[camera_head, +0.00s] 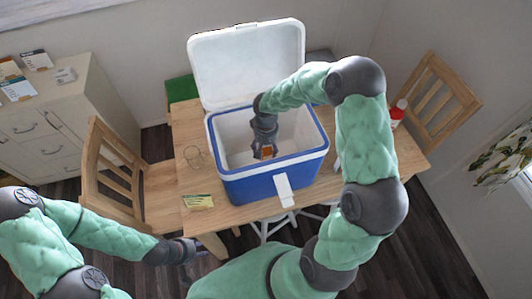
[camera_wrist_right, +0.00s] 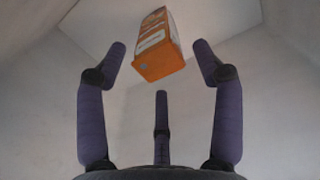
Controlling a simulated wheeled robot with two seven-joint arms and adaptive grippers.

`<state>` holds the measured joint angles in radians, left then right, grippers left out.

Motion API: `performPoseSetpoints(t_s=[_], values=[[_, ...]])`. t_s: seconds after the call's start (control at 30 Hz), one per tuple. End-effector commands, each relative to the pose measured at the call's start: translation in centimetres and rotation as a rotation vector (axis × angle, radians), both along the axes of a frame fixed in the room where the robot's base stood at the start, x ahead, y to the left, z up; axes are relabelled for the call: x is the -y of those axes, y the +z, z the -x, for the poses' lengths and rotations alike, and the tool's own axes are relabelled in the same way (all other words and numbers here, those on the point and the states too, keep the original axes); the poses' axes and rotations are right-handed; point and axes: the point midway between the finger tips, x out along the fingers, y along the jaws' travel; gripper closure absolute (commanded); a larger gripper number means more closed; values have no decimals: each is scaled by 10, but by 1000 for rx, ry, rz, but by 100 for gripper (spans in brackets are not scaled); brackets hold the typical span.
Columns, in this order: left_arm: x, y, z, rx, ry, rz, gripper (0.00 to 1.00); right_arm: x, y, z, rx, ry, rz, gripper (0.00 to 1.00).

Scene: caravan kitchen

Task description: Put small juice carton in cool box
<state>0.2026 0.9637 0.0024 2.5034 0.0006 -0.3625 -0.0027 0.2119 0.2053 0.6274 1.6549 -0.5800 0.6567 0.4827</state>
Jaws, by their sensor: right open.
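The blue cool box (camera_head: 270,186) stands on the wooden table with its white lid (camera_head: 247,60) raised. My right gripper (camera_head: 264,150) reaches down inside the box. The small juice carton (camera_head: 267,152), orange and white, is inside the box at that gripper's fingertips. In the right wrist view the carton (camera_wrist_right: 158,50) appears tilted, just beyond the spread fingers of the right gripper (camera_wrist_right: 160,62), with gaps on both sides. I cannot tell whether it touches the box floor. My left gripper (camera_head: 187,251) is low, in front of the table's left side; its fingers are too small to read.
The wooden table (camera_head: 190,130) also holds a clear glass (camera_head: 193,156), a small yellow-green packet (camera_head: 198,201) and a red-and-white bottle (camera_head: 398,112). Wooden chairs stand left (camera_head: 112,170) and right (camera_head: 432,95). A drawer cabinet (camera_head: 50,125) is at the left.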

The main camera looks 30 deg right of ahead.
Motion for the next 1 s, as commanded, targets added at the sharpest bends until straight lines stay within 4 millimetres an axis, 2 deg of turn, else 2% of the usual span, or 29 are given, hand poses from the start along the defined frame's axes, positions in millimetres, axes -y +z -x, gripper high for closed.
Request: performPoseSetpoints(t_s=[0.03,0.1,0.33,1.0], values=[[0,3,0,0,0,0,66,0,12,0,2,0,0,32],[0,4,0,0,0,0,66,0,23,-1,3,0,1,32],[0,7,0,0,0,0,66,0,45,0,0,0,1,32],[0,7,0,0,0,0,66,0,47,0,-1,0,0,32]])
